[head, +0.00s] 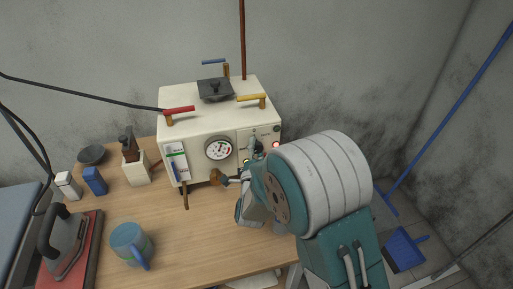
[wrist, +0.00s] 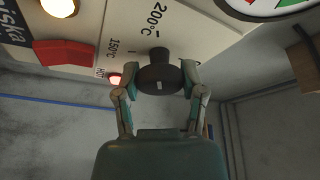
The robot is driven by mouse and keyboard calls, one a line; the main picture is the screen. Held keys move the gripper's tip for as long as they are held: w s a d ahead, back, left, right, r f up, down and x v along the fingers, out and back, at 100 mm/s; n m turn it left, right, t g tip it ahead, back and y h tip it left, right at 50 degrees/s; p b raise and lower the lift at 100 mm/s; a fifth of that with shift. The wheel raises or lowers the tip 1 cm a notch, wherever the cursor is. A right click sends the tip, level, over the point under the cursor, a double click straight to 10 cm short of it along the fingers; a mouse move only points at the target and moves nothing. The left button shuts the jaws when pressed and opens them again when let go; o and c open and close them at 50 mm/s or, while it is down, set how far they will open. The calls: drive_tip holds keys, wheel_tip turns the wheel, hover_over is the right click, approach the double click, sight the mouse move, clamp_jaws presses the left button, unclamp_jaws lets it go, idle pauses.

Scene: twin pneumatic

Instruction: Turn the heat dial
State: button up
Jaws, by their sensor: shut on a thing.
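The heat dial (wrist: 160,74) is a dark round knob on the front panel of a cream machine (head: 197,128). In the wrist view it is marked around with 150°C and 200°C. My gripper (wrist: 160,78) is shut on the dial, with one finger on each side of it. In the head view my gripper (head: 254,146) is at the right of the machine's front, and my arm hides part of the panel. The dial itself is hard to make out there.
A gauge (head: 219,148) sits left of the dial. A red switch (wrist: 65,52) and glowing lamps (wrist: 60,7) are close by on the panel. A blue mug (head: 130,243), an iron (head: 65,245) and small boxes stand on the wooden table (head: 195,260).

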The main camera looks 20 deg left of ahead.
drive_tip(key=shift+f, duration=0.2)
drive_tip(key=o, duration=1)
drive_tip(key=shift+c, duration=0.2)
drive_tip(key=shift+o, duration=0.9)
drive_tip(key=shift+a, duration=0.1)
drive_tip(key=v, duration=1.2)
